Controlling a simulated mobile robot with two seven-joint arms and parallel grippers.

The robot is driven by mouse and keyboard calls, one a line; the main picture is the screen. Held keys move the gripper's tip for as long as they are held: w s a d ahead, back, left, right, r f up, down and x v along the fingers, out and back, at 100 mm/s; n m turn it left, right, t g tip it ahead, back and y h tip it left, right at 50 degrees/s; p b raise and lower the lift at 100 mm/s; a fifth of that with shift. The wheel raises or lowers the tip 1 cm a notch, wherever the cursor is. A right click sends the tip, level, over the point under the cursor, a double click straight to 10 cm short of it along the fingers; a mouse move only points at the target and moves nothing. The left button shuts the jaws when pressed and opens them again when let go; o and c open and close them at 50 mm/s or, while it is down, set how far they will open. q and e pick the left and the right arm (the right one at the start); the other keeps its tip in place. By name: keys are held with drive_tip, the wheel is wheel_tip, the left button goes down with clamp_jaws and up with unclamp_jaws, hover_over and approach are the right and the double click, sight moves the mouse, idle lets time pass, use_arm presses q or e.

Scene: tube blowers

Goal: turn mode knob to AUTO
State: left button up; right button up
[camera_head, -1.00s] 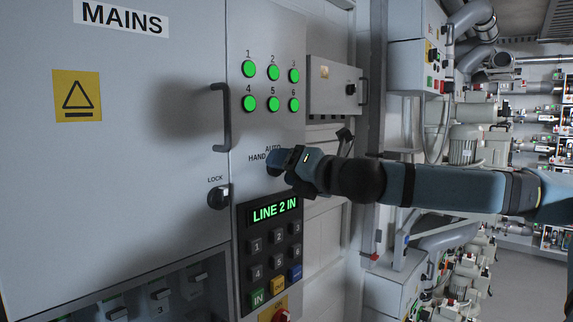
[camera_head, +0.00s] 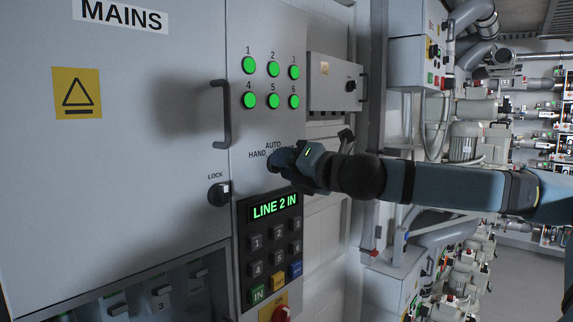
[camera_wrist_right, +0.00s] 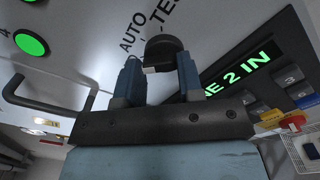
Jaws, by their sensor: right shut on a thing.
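The mode knob (camera_wrist_right: 165,52) is a dark round knob, seen in the right wrist view between my right gripper's blue fingers, with the AUTO label (camera_wrist_right: 132,33) beside it. My right gripper (camera_wrist_right: 160,75) is shut on it. In the head view my right gripper (camera_head: 277,160) is at the panel, just below the AUTO (camera_head: 273,145) and HAND (camera_head: 257,154) labels, and it hides the knob there. A pale mark shows on the knob's near edge in the wrist view; I cannot tell the exact setting. My left gripper is not in view.
Below is a lit display (camera_head: 274,206) reading LINE 2 IN, above a keypad (camera_head: 273,250). Several green lamps (camera_head: 273,85) glow above. A door handle (camera_head: 222,114) and the lock knob (camera_head: 218,194) stand out to the left. A grey box (camera_head: 335,82) is to the right.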

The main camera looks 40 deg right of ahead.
drive_tip(key=m+b, duration=0.1)
drive_tip(key=m, duration=0.7)
drive_tip(key=shift+d+r, duration=0.1)
drive_tip(key=shift+d, duration=0.05)
drive_tip(key=shift+m, duration=0.4)
drive_tip(key=o, duration=0.9)
